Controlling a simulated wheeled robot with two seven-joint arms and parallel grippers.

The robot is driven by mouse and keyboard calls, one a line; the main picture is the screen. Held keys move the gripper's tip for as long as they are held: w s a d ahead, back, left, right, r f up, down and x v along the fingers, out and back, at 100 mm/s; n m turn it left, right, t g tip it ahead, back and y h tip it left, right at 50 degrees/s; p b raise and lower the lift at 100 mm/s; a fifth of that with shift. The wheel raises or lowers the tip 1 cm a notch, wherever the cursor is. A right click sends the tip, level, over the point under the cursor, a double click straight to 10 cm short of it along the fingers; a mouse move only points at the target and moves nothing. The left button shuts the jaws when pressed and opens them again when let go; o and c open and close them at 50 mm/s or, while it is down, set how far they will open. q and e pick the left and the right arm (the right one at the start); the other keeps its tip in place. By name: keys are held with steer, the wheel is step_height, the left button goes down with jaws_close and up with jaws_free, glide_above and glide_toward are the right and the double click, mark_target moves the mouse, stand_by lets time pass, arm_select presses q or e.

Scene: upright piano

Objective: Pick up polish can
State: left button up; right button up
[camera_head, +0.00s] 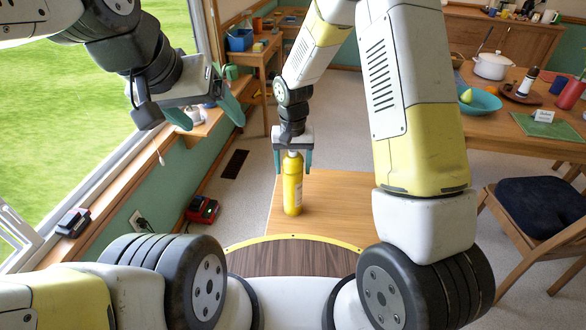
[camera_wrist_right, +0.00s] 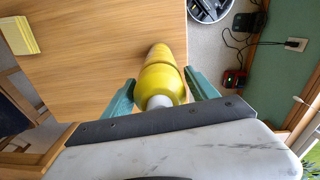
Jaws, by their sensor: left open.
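The polish can is a yellow bottle-shaped can (camera_head: 292,190) with a pale top. It is upright over the wooden surface in front of me, and its base looks to be at that surface. My right gripper (camera_head: 293,162) points down over it, with one teal finger on each side of its upper part. In the right wrist view the can (camera_wrist_right: 160,78) lies between the two fingers (camera_wrist_right: 160,88); I cannot tell whether they press on it. My left gripper (camera_head: 212,112) is open and empty, up by the window at the left.
The wooden surface (camera_head: 335,205) is otherwise bare near the can. A yellow cloth-like item (camera_wrist_right: 17,36) lies on it in the wrist view. A red device (camera_head: 202,210) is on the floor at left. A dining table (camera_head: 490,125) with dishes and a chair (camera_head: 535,215) stand at right.

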jaws_close()
steer(key=shift+r, duration=0.2)
